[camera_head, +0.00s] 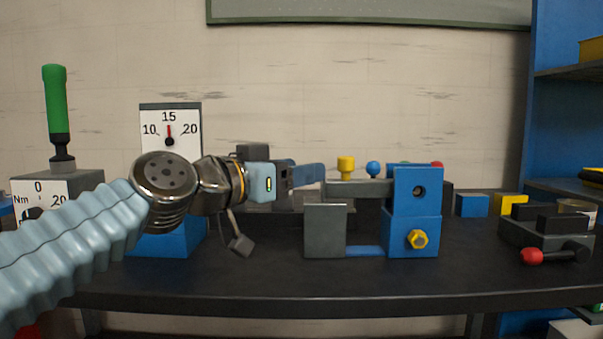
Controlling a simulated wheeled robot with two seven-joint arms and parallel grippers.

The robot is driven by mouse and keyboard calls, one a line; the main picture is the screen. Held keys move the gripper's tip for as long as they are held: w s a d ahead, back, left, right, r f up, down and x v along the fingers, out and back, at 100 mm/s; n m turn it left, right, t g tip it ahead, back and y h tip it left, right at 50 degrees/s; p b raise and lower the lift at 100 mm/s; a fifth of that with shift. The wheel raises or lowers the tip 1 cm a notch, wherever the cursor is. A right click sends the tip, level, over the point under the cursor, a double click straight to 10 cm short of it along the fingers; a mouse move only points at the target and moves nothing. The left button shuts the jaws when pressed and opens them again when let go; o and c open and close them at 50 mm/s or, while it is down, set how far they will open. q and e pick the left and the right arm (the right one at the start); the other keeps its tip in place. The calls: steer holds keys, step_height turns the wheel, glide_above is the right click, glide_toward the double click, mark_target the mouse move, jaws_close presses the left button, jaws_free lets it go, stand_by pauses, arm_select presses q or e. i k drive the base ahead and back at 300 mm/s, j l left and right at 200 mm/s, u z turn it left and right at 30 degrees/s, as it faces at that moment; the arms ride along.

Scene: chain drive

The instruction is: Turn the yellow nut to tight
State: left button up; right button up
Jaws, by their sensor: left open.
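The yellow nut (417,239) is a small hexagonal piece on the front face of the lower blue block (400,226), right of the middle. A dark round hole shows in the blue block above it. My left gripper (303,180) reaches in from the left at about the height of the upper block. It is open, and its tip end is left of and above the nut, apart from it. Its fingers are partly hard to make out against the things behind. My right gripper is not in view.
A gauge (170,118) marked 10, 15, 20 has its red needle near 15. A green-handled tool (57,105) stands on a grey box at left. A grey block (325,231) stands left of the nut. A grey clamp (544,233) with a red-knobbed lever is at right. The front table strip is clear.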

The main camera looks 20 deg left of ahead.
mark_target(417, 239)
steer(key=k, duration=1)
